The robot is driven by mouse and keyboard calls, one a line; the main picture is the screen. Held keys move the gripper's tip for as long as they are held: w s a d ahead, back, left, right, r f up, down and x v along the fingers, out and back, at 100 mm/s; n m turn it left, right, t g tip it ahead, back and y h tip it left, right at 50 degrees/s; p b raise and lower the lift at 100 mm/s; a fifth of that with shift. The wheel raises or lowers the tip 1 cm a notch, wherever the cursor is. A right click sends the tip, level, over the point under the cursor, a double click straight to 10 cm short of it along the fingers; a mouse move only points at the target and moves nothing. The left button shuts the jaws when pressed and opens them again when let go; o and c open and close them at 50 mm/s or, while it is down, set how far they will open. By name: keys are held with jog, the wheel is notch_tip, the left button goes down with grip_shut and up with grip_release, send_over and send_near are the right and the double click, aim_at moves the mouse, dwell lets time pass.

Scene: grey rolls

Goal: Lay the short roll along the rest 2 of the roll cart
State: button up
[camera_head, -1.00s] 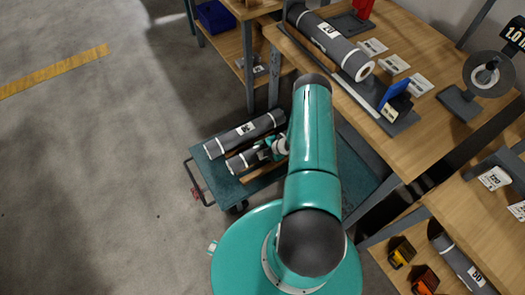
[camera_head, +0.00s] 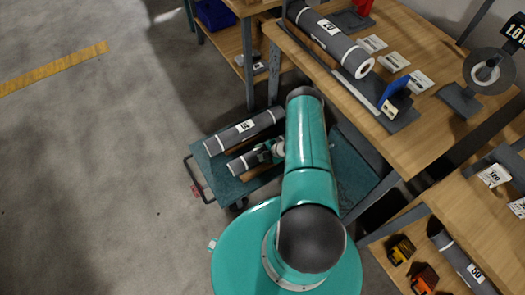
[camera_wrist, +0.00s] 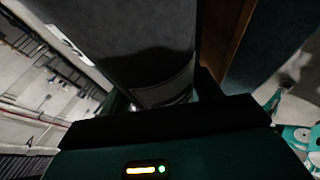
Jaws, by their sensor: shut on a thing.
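The short grey roll (camera_head: 239,165), with a white band near its end, is over the teal roll cart (camera_head: 208,180), in front of a longer grey roll. My gripper (camera_head: 268,152) is shut on it near its right part. In the wrist view the dark grey roll (camera_wrist: 120,40) fills the upper middle, between the fingers of my gripper (camera_wrist: 165,100). A brown wooden strip (camera_wrist: 222,40) shows beside it. My arm hides the roll's right end and part of the cart. I cannot tell whether the roll touches its rest.
The longer labelled roll (camera_head: 245,129) lies along the back of the cart. A wooden workbench (camera_head: 400,130) with a large roll (camera_head: 330,38) stands behind and to the right. A shelf unit (camera_head: 245,60) stands behind the cart. The floor to the left is clear.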

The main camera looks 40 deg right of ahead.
jog(key=shift+f, duration=1.55)
jog(key=shift+s+a+f, duration=0.1)
jog(key=shift+s+f, duration=0.2)
jog(key=shift+f, duration=0.35)
jog(key=o, duration=1.1)
jog(key=shift+c, duration=0.2)
jog(key=shift+o, duration=0.8)
jog(key=w+v, duration=0.1)
jog(key=v, duration=1.3)
jog(key=shift+d+r, duration=0.2)
jog(key=shift+r, duration=0.15)
jog(key=shift+w, duration=0.1)
